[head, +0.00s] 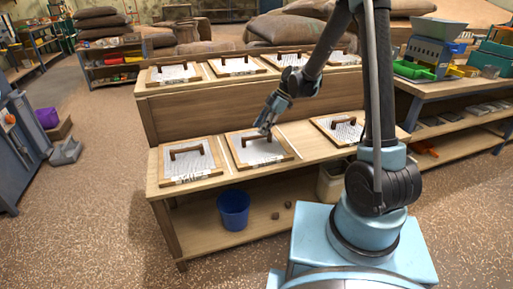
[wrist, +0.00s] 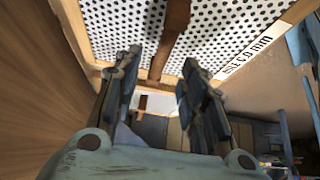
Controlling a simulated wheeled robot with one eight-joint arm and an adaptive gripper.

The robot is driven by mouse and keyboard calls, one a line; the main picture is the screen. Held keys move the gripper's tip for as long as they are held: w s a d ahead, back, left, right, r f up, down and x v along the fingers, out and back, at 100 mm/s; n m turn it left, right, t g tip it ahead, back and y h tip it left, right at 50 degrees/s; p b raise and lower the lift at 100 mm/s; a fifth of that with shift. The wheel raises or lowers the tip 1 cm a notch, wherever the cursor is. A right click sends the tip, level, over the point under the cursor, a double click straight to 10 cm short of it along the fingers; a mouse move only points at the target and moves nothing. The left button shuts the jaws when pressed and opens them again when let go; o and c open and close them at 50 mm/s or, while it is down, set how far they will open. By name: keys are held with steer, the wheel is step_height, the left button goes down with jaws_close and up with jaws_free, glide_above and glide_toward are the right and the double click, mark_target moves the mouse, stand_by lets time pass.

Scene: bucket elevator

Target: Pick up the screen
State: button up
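Framed screens with perforated white sheets, wooden rims and brown handles lie on a two-level wooden stand. The middle screen on the lower level (head: 277,155) is below my gripper (head: 264,126). In the wrist view this screen (wrist: 112,22) fills the top, with a printed label along its right edge. Its brown handle (wrist: 168,45) shows between the two spread fingers of my gripper (wrist: 160,66). The gripper is open and does not close on the handle. Whether a finger touches the handle cannot be told.
Lower-level screens lie left (head: 190,172) and right (head: 338,130), the right one partly behind my arm. Several more lie on the upper level (head: 235,66). A blue bucket (head: 233,211) stands on the shelf below. Workbenches stand at both sides; the floor at left is open.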

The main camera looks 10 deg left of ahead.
mark_target(257, 137)
steer(key=shift+d+x, duration=0.15)
steer(key=shift+x, duration=1.4)
steer(key=shift+d+x, duration=0.15)
steer(key=shift+x, duration=1.4)
steer(key=shift+f, duration=0.15)
jaws_close()
